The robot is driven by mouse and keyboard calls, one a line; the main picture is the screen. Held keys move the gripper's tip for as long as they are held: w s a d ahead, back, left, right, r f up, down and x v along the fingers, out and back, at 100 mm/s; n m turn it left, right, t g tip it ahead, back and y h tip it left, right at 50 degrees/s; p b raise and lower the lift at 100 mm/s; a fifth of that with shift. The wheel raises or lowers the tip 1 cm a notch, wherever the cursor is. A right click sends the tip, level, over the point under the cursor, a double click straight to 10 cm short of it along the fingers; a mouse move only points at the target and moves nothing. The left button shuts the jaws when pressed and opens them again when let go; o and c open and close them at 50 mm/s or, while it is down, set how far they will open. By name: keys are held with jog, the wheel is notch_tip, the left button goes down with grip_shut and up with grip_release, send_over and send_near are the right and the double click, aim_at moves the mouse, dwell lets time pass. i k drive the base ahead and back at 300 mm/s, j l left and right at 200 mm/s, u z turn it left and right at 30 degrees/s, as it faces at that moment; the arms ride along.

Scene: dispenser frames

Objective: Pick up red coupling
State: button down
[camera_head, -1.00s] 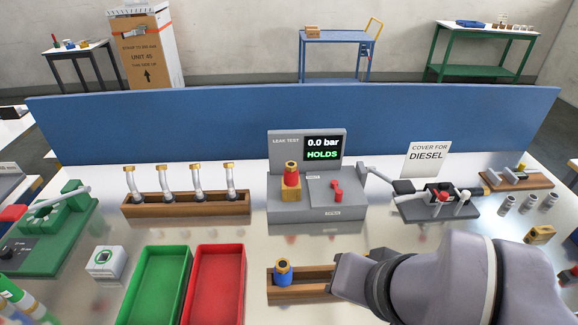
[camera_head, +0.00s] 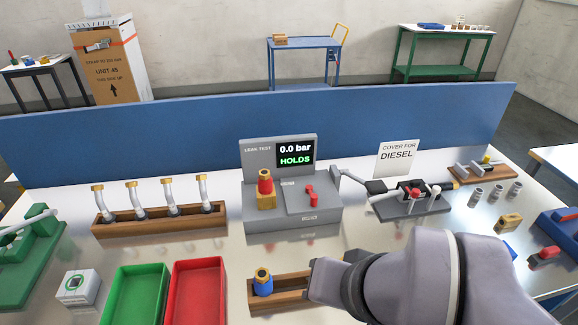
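A red coupling (camera_head: 265,183) with a brass top stands upright on a brass-coloured block at the left of the grey leak tester (camera_head: 293,225). The tester's screen reads 0.0 bar, HOLDS. A blue coupling (camera_head: 263,284) with a brass top stands in the left part of a wooden rack (camera_head: 291,282) in front of the tester. My gripper (camera_head: 318,278) is over the right part of that rack, right of the blue coupling and in front of and below the red one in the picture. Its fingertips are not clear, and my arm hides the rack's right end.
A green tray (camera_head: 136,296) and a red tray (camera_head: 197,292) lie at the front left. A wooden rack (camera_head: 160,223) with several bent hoses stands behind them. A lever fixture (camera_head: 412,206) is right of the tester. A blue panel (camera_head: 200,136) closes the bench's back.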

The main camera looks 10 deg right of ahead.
aim_at(265, 182)
jog(key=i+j+u, duration=0.1)
jog(key=j+u, duration=0.15)
jog(key=u, duration=0.15)
jog(key=i+j+u, duration=0.15)
jog(key=u, duration=0.3)
